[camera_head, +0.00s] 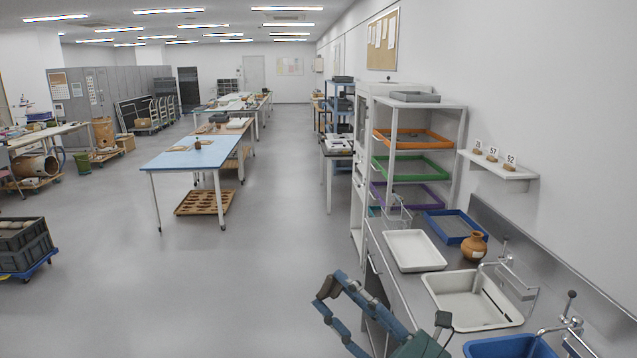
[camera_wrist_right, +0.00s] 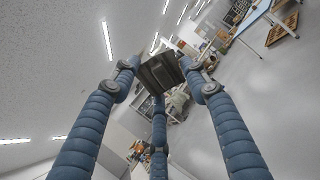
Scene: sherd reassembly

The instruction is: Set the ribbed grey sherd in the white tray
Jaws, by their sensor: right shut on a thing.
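The ribbed grey sherd (camera_wrist_right: 161,72) is a dark, blocky piece held between the fingertips of my right gripper (camera_wrist_right: 160,80) in the right wrist view. The three blue padded fingers close around it. In the head view my right gripper (camera_head: 328,293) is raised at the lower middle, left of the counter's front edge; I cannot clearly make out the sherd there. The white tray (camera_head: 414,251) lies on the steel counter, up and to the right of the gripper, and looks empty. My left gripper is not in view.
A blue tray (camera_head: 455,226) and a brown pot (camera_head: 474,246) stand behind the white tray. A white sink basin (camera_head: 472,300) and a blue basin (camera_head: 510,347) lie nearer. A shelf rack (camera_head: 410,150) with coloured trays stands beyond.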

